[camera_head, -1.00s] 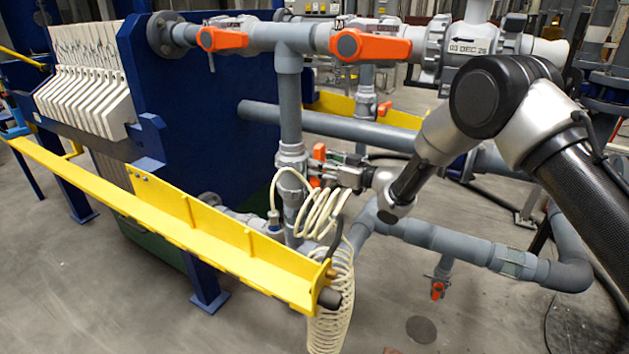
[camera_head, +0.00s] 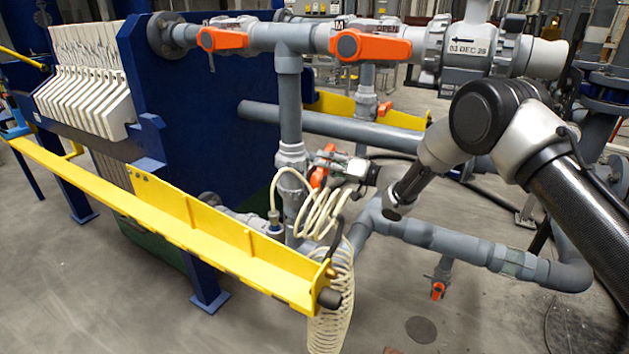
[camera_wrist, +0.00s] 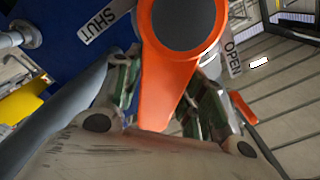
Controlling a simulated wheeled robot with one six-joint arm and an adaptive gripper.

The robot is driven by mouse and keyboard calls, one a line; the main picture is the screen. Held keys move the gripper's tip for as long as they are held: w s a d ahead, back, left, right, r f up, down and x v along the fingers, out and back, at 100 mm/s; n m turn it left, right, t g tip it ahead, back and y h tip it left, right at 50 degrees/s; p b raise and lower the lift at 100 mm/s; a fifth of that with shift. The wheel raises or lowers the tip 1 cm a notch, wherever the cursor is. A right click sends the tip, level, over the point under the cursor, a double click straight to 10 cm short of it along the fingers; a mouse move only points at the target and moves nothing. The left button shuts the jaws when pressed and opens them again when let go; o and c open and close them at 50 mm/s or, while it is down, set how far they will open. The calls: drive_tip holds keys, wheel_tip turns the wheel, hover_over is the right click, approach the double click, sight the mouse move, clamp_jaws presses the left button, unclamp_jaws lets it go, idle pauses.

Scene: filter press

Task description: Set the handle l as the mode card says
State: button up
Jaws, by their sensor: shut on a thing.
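An orange valve handle (camera_head: 318,177) sits on the grey pipe beside the blue press plate; I take it as handle l, though no letter on it is readable. In the wrist view the orange handle (camera_wrist: 165,85) runs down from its round grey hub (camera_wrist: 184,18). My gripper (camera_wrist: 163,98) is shut on this handle, one finger on each side. A SHUT label (camera_wrist: 103,22) is left of the hub and an OPEN label (camera_wrist: 231,52) right of it. In the head view my gripper (camera_head: 330,170) partly hides the handle. I cannot make out a mode card.
Two other orange handles (camera_head: 222,39) (camera_head: 370,46) lie along the upper pipe. A coiled cream hose (camera_head: 325,215) hangs close below my gripper. A yellow rail (camera_head: 220,238) crosses in front. Open floor lies at the lower left.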

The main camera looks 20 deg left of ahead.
drive_tip(key=shift+w+d+f+m, duration=0.15)
drive_tip(key=shift+w+f+m, duration=0.35)
drive_tip(key=shift+m, duration=0.4)
drive_tip(key=f+m, duration=0.1)
drive_tip(key=m, duration=0.1)
drive_tip(key=f+m, duration=0.1)
drive_tip(key=m, duration=0.2)
drive_tip(key=f+m, duration=0.2)
drive_tip(key=shift+w+f+m, duration=0.1)
drive_tip(key=shift+w+m, duration=0.2)
drive_tip(key=o, duration=1)
drive_tip(key=shift+o, duration=0.8)
drive_tip(key=shift+r, duration=0.2)
drive_tip(key=d, duration=0.6)
drive_tip(key=shift+s+d, duration=0.3)
drive_tip(key=shift+d, duration=0.1)
